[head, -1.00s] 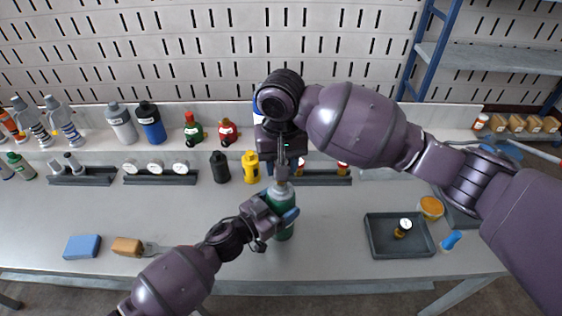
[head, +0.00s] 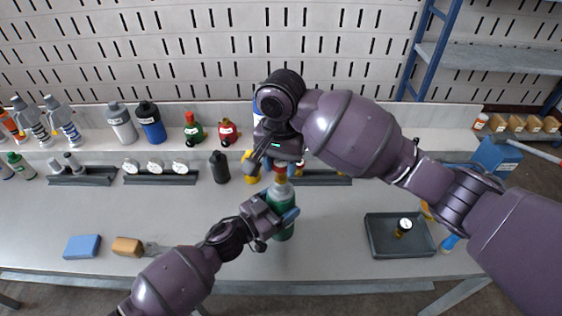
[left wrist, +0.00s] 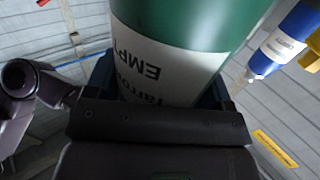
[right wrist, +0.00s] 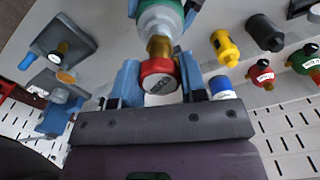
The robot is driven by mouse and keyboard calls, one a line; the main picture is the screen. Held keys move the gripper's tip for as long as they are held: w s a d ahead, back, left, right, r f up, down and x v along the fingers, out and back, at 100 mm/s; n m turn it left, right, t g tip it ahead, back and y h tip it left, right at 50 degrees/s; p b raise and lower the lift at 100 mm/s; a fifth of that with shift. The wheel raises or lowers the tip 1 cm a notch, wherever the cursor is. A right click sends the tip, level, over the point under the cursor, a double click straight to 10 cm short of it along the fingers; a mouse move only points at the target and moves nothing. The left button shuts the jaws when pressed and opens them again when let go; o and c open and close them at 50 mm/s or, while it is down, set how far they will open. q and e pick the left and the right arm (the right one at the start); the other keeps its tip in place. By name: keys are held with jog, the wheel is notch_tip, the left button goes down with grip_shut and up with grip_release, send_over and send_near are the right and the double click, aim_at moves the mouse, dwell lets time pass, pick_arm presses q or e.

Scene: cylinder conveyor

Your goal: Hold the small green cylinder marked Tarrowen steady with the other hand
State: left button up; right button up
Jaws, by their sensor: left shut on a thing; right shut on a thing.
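The green cylinder (head: 283,228) stands upright at the middle of the bench; its white label in the left wrist view (left wrist: 165,72) reads "Tarro…" and "EMP…", partly cut off. My left gripper (head: 277,210) is shut around its upper body. My right gripper (head: 279,165) is above the cylinder's top, shut on a red-capped brass fitting (right wrist: 159,78). In the right wrist view the fitting sits between the blue fingers, in line with the cylinder's neck (right wrist: 158,20). I cannot tell whether the fitting is joined to the neck.
A grey tray (head: 375,245) with a small gauge fitting (head: 403,226) lies to the right. A blue block (head: 82,246) and a brush (head: 128,246) lie to the left. Bench between is clear.

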jog(key=shift+w+d, duration=0.1)
jog(key=m, duration=0.3)
jog(key=shift+m, duration=1.5)
jog(key=o, duration=1)
jog(key=shift+r, duration=1.2)
jog(key=n, duration=0.4)
jog(key=shift+n, duration=1)
